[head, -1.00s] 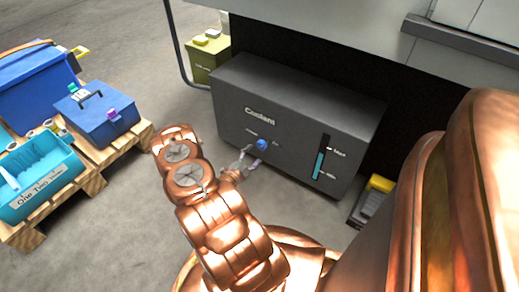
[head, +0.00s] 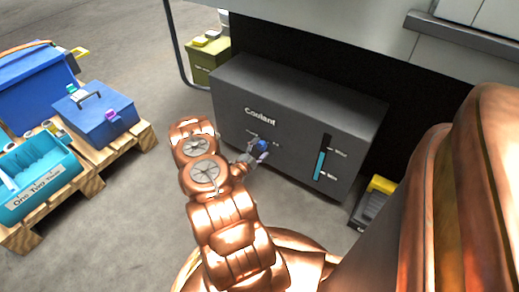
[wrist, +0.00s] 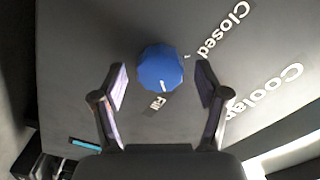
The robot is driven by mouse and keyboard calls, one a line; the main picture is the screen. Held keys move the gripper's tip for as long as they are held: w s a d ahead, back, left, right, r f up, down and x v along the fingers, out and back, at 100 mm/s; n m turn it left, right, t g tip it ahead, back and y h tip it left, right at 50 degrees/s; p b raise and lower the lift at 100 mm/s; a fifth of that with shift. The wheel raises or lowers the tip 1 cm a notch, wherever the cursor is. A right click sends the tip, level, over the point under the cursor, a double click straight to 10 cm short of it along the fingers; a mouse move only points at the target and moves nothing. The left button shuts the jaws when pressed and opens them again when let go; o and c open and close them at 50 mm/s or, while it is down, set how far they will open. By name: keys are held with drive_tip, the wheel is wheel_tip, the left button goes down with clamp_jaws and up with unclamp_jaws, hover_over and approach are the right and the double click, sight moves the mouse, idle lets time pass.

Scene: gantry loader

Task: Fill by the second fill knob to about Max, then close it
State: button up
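The blue fill knob (head: 261,147) is on the front of the dark Coolant tank (head: 300,105). In the wrist view the knob (wrist: 160,66) sits between the fingers of my gripper (wrist: 163,78), with gaps on both sides. My gripper is open, its fingertips beside the lower part of the knob. The knob's white mark points toward the Fill label (wrist: 157,101); the Closed label (wrist: 222,28) is at upper right. In the head view the gauge (head: 322,158) shows cyan liquid well above Min, with its top close to the Max mark.
A yellow-topped dark box (head: 374,200) stands on the floor at the tank's right. A pallet (head: 82,195) at left holds a blue toolbox (head: 100,112) and a cyan bin (head: 40,180). An olive box (head: 205,62) stands behind the tank. The floor between pallet and tank is clear.

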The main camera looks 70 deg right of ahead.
drive_tip(key=c, duration=1.1)
drive_tip(key=shift+r+n+p, duration=0.2)
drive_tip(key=shift+n+p, duration=0.2)
drive_tip(key=shift+p, duration=0.45)
drive_tip(key=shift+n+p, duration=0.8)
drive_tip(key=shift+p, duration=0.25)
drive_tip(key=n+p, duration=0.1)
drive_tip(key=n, duration=0.3)
drive_tip(key=shift+f, duration=0.15)
drive_tip(key=n, duration=1.1)
drive_tip(key=shift+w+f, duration=0.1)
drive_tip(key=shift+n, duration=0.4)
